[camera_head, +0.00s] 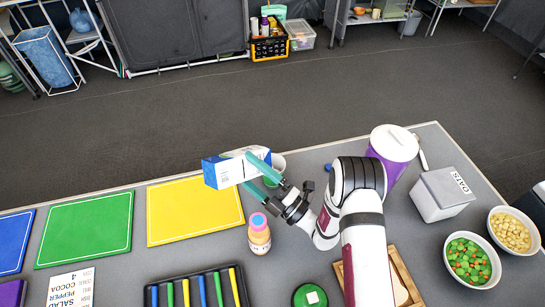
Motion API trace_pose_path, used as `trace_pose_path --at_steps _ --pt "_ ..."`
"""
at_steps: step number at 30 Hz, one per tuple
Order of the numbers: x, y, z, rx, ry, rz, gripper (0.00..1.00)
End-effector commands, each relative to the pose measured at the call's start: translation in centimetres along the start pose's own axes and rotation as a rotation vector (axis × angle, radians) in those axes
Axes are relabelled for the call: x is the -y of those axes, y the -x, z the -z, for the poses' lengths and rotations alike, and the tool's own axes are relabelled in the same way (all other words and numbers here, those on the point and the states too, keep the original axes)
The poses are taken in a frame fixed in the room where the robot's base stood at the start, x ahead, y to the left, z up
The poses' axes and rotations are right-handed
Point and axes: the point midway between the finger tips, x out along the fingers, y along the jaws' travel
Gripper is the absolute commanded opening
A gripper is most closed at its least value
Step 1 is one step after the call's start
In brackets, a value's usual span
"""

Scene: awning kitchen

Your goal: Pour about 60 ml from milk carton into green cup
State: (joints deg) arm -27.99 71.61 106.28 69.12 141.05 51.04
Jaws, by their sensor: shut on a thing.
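The milk carton (220,172), blue and white, is tipped over to nearly horizontal above the table. My gripper (248,171) is shut on it, with one teal finger on each side. A cup (278,161) with a pale rim and greenish inside shows just right of the carton, mostly hidden behind the carton and my gripper; I take it to be the green cup. The carton's spout and any milk stream cannot be made out, and the level in the cup is hidden.
A bottle (259,234) with a pink and blue cap stands close below my gripper. Yellow (194,210) and green (85,230) boards lie left. A purple tub with white lid (393,143), an oats box (441,193) and bowls of peas (468,259) and chickpeas (514,230) stand right.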

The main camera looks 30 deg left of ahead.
Motion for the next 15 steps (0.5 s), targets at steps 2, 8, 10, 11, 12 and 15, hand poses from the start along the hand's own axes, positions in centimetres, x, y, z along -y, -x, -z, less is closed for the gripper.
trace_pose_path --at_steps 2,8,10,11,12,15 --pt "0.0 0.0 0.0 -0.001 0.001 0.000 0.25" --pt "2.0 0.5 0.4 -0.126 0.378 0.142 0.25" --pt "2.6 0.7 0.2 -0.152 0.462 0.175 0.25" --pt "2.8 0.8 0.3 -0.161 0.490 0.185 0.25" --pt "3.0 0.8 0.4 -0.169 0.515 0.196 0.25" --pt "3.2 0.8 0.5 -0.175 0.536 0.204 0.25"
